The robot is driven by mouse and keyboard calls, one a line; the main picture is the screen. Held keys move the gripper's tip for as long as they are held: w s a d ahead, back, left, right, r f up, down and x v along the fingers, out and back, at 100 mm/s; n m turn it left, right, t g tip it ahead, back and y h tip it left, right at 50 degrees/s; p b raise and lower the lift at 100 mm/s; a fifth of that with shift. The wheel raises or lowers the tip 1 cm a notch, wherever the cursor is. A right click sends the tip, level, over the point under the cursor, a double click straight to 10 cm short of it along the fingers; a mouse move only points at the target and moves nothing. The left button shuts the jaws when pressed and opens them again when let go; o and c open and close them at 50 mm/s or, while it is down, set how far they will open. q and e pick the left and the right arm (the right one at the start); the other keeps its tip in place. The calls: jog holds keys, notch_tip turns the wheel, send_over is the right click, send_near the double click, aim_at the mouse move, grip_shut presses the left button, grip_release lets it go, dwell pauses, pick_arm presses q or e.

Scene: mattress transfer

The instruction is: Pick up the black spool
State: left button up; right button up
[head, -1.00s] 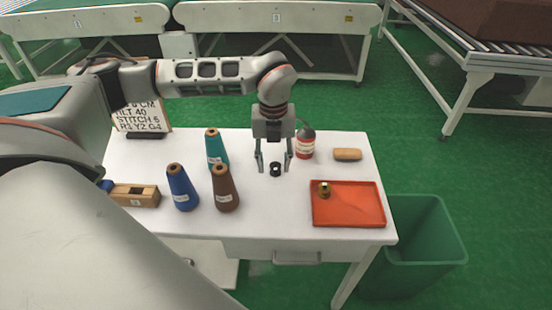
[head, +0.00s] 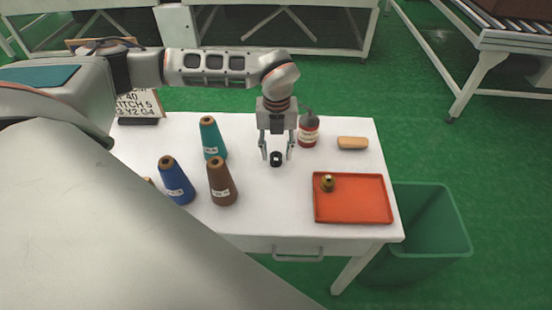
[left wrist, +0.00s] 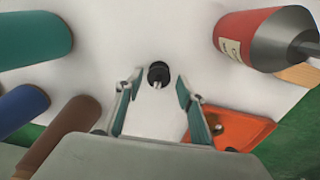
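The black spool (head: 276,158) is a small dark cylinder with a pale centre, standing on the white table (head: 270,205). In the left wrist view the black spool (left wrist: 158,74) lies just beyond and between the fingertips. My left gripper (head: 277,156) points down over it, fingers apart on either side. The left wrist view also shows this gripper (left wrist: 156,82) open and empty, with a gap between each finger and the spool. My right gripper is in neither view.
Teal (head: 211,140), blue (head: 176,181) and brown (head: 221,182) thread cones stand left of the spool. A red bottle (head: 308,131) stands close at right, near a tan block (head: 352,143). An orange tray (head: 352,212) holds a brass piece (head: 327,183). A green bin (head: 430,225) stands beside the table.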

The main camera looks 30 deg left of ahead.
pick_arm(q)
jog(key=shift+f, duration=0.85)
jog(key=c, duration=0.9)
jog(key=shift+r, duration=0.15)
